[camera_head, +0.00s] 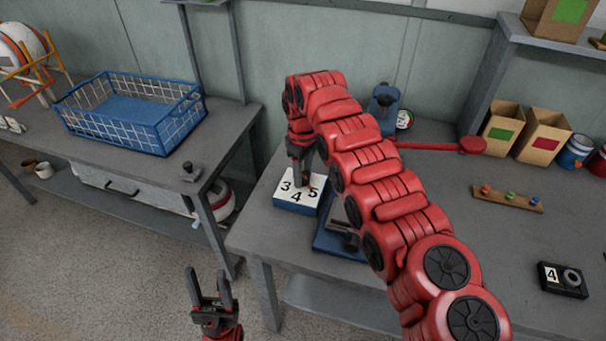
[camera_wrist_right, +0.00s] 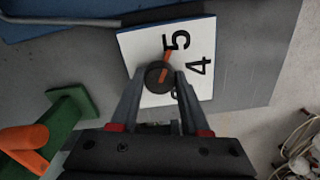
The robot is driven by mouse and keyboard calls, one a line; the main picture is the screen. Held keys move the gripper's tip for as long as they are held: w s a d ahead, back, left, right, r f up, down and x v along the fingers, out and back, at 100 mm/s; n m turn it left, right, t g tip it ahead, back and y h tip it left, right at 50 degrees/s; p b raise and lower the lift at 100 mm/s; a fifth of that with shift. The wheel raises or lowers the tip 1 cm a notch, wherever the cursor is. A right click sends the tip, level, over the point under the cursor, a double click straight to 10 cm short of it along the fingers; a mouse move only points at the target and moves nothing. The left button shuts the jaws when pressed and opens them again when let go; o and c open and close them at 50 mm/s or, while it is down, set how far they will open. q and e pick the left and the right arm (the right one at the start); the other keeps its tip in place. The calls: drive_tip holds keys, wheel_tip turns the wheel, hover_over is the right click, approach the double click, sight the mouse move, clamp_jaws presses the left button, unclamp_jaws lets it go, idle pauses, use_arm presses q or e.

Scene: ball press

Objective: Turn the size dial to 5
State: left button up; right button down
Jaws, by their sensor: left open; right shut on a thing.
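The size dial is a blue box with a white top plate (camera_head: 289,201) marked 3, 4 and 5, at the front left of the right-hand table. In the right wrist view the plate (camera_wrist_right: 134,48) carries a round dark knob (camera_wrist_right: 158,78) with an orange pointer (camera_wrist_right: 167,56). The pointer reaches toward the 5, its tip close beside that number. My right gripper (camera_head: 300,172) is over the plate from above; in its wrist view the fingers (camera_wrist_right: 159,85) are shut on the knob, one on each side. My left gripper (camera_head: 209,294) is open and empty, above the floor.
A blue press (camera_head: 384,105) with a red lever (camera_head: 440,147) stands behind my right arm. A small block marked 4 (camera_head: 563,279) and a wooden peg board (camera_head: 507,198) lie at right. A blue wire basket (camera_head: 130,112) sits on the left bench. A floor gap separates the tables.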

sight(303, 175)
idle(0.4)
drive_tip(key=shift+c, duration=1.9)
unclamp_jaws()
wheel_tip(303, 175, up, 8)
drive_tip(key=shift+a+f+p, duration=0.1)
drive_tip(key=shift+a+p, duration=0.05)
drive_tip(key=shift+p, duration=0.65)
wheel_tip(303, 175, up, 10)
drive_tip(key=p, duration=0.9)
drive_tip(key=shift+f, duration=0.15)
